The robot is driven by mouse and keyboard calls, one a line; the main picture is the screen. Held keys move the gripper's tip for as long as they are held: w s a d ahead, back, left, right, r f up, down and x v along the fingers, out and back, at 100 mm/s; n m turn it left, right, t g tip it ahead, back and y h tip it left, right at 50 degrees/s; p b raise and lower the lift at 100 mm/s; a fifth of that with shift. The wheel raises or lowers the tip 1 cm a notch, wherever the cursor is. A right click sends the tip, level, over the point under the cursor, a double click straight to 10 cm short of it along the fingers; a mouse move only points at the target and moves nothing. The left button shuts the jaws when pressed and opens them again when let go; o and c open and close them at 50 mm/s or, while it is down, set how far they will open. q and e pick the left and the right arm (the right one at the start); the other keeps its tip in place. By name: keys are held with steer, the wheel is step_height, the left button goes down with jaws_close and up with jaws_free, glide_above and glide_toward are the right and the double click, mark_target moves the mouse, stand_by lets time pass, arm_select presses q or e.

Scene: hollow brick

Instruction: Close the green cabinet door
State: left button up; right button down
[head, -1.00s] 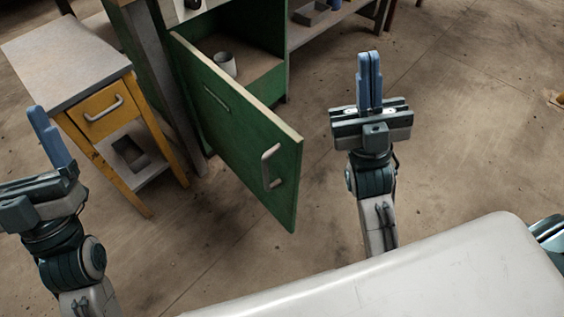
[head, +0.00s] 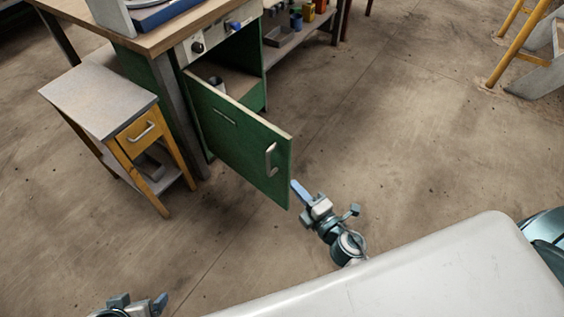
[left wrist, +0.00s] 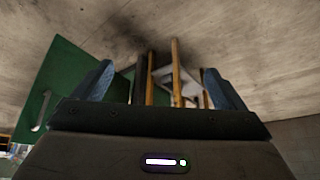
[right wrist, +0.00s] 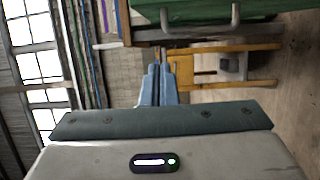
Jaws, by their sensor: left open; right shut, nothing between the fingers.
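The green cabinet door (head: 238,143) stands swung open from the cabinet under the workbench, with its metal handle (head: 270,160) near the free edge. My right gripper (head: 297,188) is shut and empty, close to the lower right corner of the door; I cannot tell whether it touches. In the right wrist view the door (right wrist: 200,10) and its handle (right wrist: 235,18) show at the top, beyond the shut fingers (right wrist: 158,84). My left gripper (head: 160,303) is at the bottom left of the head view. Its fingers are apart in the left wrist view (left wrist: 158,84), where the door (left wrist: 65,78) shows left.
A small yellow side table (head: 150,130) with a grey top stands left of the cabinet. A light cup (head: 216,83) sits inside the cabinet. The workbench (head: 160,38) is above. Open floor lies to the right, with a yellow-legged object (head: 505,55) far off.

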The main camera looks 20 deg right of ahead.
mark_target(287, 156)
steer(key=shift+w+d+p, duration=0.15)
steer(key=shift+w, duration=2.8)
steer(key=shift+w+d+p, duration=0.15)
steer(key=shift+w, duration=2.75)
